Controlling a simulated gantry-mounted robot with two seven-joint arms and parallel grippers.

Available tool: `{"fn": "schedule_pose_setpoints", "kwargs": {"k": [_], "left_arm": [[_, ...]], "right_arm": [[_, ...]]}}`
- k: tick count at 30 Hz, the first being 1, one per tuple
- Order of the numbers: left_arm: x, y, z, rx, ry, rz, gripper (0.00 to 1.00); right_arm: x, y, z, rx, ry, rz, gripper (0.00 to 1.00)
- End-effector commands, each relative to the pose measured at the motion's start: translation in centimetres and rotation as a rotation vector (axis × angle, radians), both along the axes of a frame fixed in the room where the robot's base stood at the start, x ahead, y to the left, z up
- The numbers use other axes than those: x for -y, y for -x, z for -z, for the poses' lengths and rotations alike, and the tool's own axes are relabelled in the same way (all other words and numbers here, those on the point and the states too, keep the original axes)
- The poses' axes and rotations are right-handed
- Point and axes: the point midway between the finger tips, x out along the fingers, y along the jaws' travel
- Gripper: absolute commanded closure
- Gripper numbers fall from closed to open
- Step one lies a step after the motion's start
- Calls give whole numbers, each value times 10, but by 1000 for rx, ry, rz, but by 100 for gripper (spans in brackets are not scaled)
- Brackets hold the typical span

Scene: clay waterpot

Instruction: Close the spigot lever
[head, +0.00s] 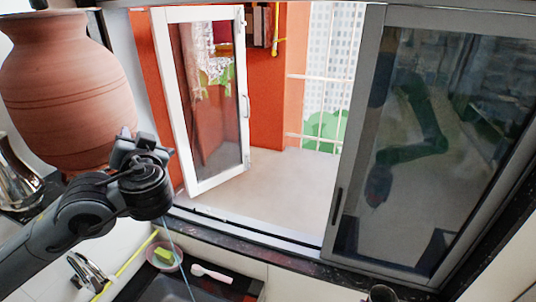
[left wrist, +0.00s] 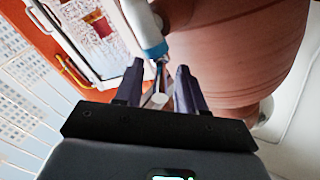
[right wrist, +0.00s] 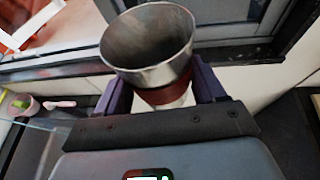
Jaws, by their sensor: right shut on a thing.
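The reddish clay waterpot (head: 68,90) stands at the left of the head view. It also fills the right of the left wrist view (left wrist: 240,50). A white and blue spigot (left wrist: 146,30) sticks out from it, with a thin metal part at its end between my left fingers. My left gripper (head: 126,148) is at the pot's lower right side; its two fingers (left wrist: 160,82) are apart around the spigot's end. Contact with the lever is unclear. My right gripper (right wrist: 162,92) is shut on a metal cup (right wrist: 150,45) with a reddish lower part. The cup is upright and looks empty.
A window with a white-framed open pane (head: 205,100) and a dark sliding pane (head: 420,150) stands behind. Below are a sink tap (head: 90,270), a pink bowl (head: 165,256) and a pale spoon-like item (head: 211,273). A metal vessel (head: 15,180) is at far left.

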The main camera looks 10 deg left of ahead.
Motion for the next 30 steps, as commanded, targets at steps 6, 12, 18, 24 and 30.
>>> {"fn": "schedule_pose_setpoints", "kwargs": {"k": [6,12,18,24,30], "left_arm": [[-8,-8,0,-1,1,-1,61],[-8,-9,0,0,1,-1,61],[-8,-8,0,-1,1,-1,79],[-8,-8,0,0,1,-1,100],[-9,-7,1,1,2,9,100]], "right_arm": [[0,0,-3,1,0,0,62],[0,0,-3,1,0,0,62],[0,0,-3,1,0,0,62],[0,0,-3,1,0,0,62],[0,0,0,1,0,0,62]]}}
